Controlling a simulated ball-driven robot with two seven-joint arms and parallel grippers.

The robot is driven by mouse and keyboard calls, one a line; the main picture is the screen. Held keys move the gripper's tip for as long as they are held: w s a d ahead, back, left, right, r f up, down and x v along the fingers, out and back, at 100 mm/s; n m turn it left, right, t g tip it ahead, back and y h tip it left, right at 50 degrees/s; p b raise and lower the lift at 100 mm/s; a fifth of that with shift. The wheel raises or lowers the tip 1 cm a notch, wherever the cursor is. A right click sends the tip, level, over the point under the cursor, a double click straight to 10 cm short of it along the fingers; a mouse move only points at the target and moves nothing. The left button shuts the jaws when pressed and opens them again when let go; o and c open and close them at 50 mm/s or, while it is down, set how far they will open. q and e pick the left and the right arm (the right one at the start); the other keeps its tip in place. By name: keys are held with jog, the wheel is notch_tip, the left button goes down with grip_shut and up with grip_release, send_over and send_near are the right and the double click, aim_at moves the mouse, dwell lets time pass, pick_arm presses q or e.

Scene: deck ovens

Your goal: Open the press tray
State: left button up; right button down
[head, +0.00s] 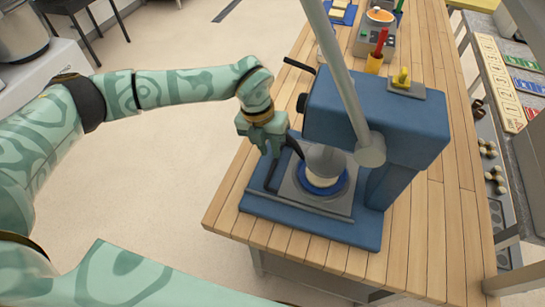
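A blue press (375,110) stands on the wooden table. Its grey press tray (338,207) sits low on the blue base, under the metal press head (325,158). A round blue mould with something pale in it lies on the tray. A black bar handle (270,181) is at the tray's left edge. My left gripper (286,153) is just above the tray's left side, close to the handle, with its black fingers pointing down. The fingers overlap in this view, so I cannot tell whether they touch the handle or how far they are apart. My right gripper is out of view.
A slanting grey pole (340,75) crosses in front of the press. Behind the press are a yellow-knobbed block (403,82), an orange cup with a red-handled tool (376,62) and a scale (377,37). A shelf stands at right.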

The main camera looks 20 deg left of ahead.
aim_at(273, 163)
pick_arm(q)
jog(key=f, duration=0.4)
jog(key=shift+d, duration=0.4)
grip_shut()
